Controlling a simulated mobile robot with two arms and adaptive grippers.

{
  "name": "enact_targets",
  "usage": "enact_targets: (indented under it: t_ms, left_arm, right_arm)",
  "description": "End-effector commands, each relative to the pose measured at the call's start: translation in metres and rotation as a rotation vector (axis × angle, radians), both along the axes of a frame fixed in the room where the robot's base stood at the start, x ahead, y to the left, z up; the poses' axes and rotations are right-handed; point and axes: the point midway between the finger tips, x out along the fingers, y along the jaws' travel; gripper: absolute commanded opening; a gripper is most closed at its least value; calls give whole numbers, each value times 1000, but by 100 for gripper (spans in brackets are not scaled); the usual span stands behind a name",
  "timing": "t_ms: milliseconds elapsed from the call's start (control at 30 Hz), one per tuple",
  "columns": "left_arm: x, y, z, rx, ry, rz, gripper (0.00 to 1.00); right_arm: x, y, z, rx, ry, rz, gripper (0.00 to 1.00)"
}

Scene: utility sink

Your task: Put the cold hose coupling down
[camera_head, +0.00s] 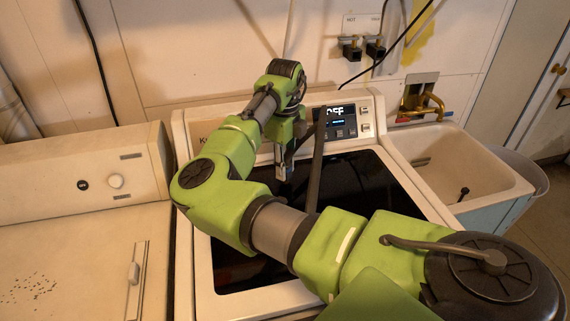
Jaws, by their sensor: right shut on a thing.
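My right arm reaches in from the lower right and bends over the washer with the dark lid (350,185). My right gripper (284,175) points down above the back part of this lid, left of the lit control panel. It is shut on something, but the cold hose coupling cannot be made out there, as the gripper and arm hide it. The hot valve (350,50) and the cold valve (375,49) are on the wall behind. My left gripper is not in view.
A dark hose (392,46) runs down the wall near the valves. The utility sink (470,165) with a brass tap (425,103) stands to the right. A second cream machine (75,230) stands to the left, its top mostly clear.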

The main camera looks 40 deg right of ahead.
Motion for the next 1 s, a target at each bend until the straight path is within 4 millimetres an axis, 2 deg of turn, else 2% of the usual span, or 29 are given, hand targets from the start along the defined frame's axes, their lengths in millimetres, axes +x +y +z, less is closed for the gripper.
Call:
enact_targets:
  t_ms: [67, 100, 167, 500, 633, 767, 1000]
  left_arm:
    - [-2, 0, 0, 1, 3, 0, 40]
    - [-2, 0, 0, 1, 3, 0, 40]
    - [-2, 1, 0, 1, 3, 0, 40]
    - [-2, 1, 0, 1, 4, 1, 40]
    - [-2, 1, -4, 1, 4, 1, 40]
    - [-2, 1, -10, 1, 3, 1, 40]
    - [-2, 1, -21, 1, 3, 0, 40]
  right_arm:
    - [0, 0, -1, 0, 0, 0, 0]
    - [0, 0, -1, 0, 0, 0, 24]
    - [0, 0, -1, 0, 0, 0, 38]
    - [0, 0, 0, 0, -1, 0, 38]
    - [1, -1, 9, -1, -3, 1, 38]
    - [1, -1, 31, -2, -5, 1, 38]
    - [1, -1, 83, -2, -4, 1, 38]
